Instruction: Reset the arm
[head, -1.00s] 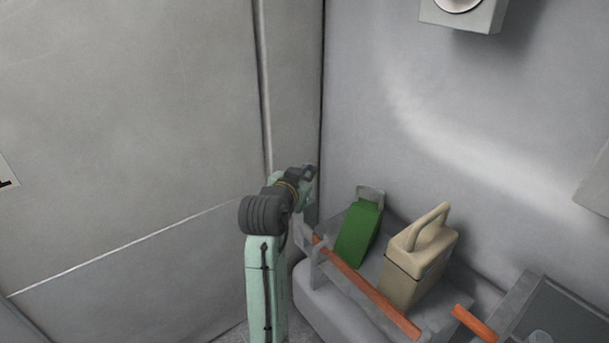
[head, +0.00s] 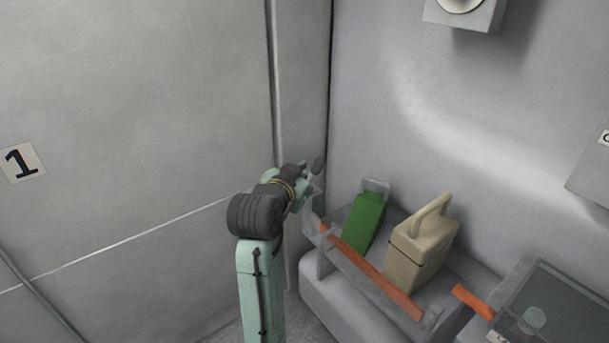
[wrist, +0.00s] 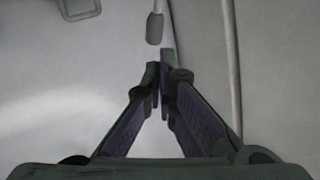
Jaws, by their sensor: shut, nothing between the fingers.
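My gripper (wrist: 160,82) is shut and empty in the wrist view, with its two fingertips together. Pale wall fills the background behind it. In the head view my gripper (head: 314,172) is at the end of my raised pale green arm, near the corner of the walls. It is above and left of the tray with the containers, and touches nothing that I can see.
A grey tray (head: 335,263) with an orange bar holds a green container (head: 364,222) and a beige jug (head: 421,250). A clear-topped box (head: 556,303) stands at lower right. A wall box (head: 464,14) is above.

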